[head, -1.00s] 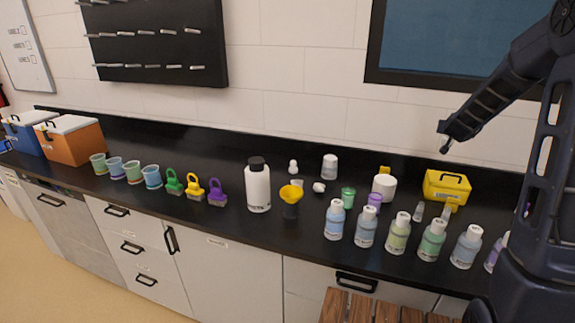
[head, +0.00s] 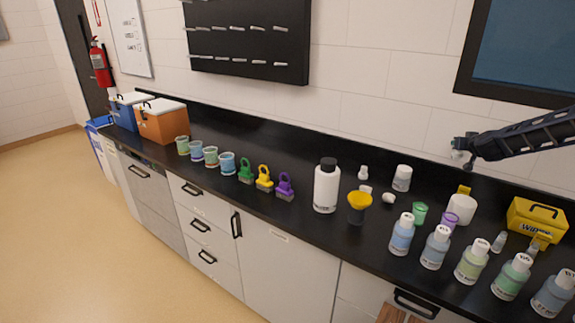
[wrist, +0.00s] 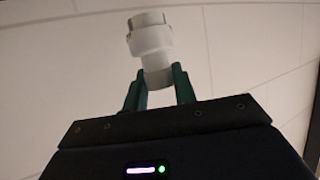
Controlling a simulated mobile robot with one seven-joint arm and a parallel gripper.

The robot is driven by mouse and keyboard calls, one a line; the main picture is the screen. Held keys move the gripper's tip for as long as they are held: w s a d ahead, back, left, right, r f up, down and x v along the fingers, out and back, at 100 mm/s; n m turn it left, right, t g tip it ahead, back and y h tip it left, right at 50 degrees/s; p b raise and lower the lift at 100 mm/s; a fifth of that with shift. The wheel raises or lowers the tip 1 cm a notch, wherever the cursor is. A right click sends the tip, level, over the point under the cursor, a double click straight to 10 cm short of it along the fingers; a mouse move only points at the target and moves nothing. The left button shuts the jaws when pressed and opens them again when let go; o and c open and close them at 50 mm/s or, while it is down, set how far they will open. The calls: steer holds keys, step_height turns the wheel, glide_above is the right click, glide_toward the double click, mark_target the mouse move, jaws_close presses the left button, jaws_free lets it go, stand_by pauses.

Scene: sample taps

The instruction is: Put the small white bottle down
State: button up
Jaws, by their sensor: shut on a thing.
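In the wrist view my gripper (wrist: 158,88) has its two green fingers closed on the lower part of a small white bottle (wrist: 151,42). The bottle sticks out beyond the fingertips, with pale wall behind it and no surface touching it in this view. In the head view my dark arm reaches in from the right above the counter's back; the fingers and held bottle cannot be made out there. A similar small white bottle (head: 363,173) stands on the black counter (head: 320,240).
A large white bottle (head: 326,188), a yellow funnel (head: 360,201) and several labelled bottles stand towards the counter's front. A yellow box (head: 538,219) is at right. Cups, coloured padlocks and an orange cooler (head: 161,122) line the left. The back strip at centre-left is clear.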

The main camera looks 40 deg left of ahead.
steer(key=s+a+n+g+y, duration=0.1)
steer(key=s+a+n+y, duration=0.1)
steer(key=a, duration=0.7)
steer(key=s+a+f+n+g+y, duration=0.1)
steer(key=s+a+n+g+y, duration=0.1)
steer(key=a, duration=0.6)
steer(key=shift+s+a+f, duration=0.2)
steer(key=shift+a+f, duration=0.1)
steer(key=shift+a, duration=0.1)
steer(key=shift+o, duration=0.2)
steer(key=s+a+n+g+y, duration=0.1)
steer(key=s+a+n+g, duration=0.1)
steer(key=a, duration=0.5)
steer(key=s+a+n+g+y, duration=0.1)
steer(key=s+a+n+g, duration=0.1)
steer(key=s+a, duration=0.3)
steer(key=shift+a+r+n+y, duration=0.2)
steer(key=shift+a+n+y, duration=0.1)
steer(key=shift+a, duration=0.85)
steer(key=s+a+r+n+g, duration=0.4)
steer(key=s+a+g, duration=0.1)
steer(key=s+a, duration=0.6)
steer(key=s+a+r+n+g, duration=0.5)
steer(key=s+a, duration=0.5)
steer(key=a, duration=0.1)
steer(key=shift+g, duration=0.3)
steer(key=shift+d+f, duration=0.2)
steer(key=shift+f, duration=12.55)
steer(key=o, duration=0.9)
steer(key=shift+f, duration=0.1)
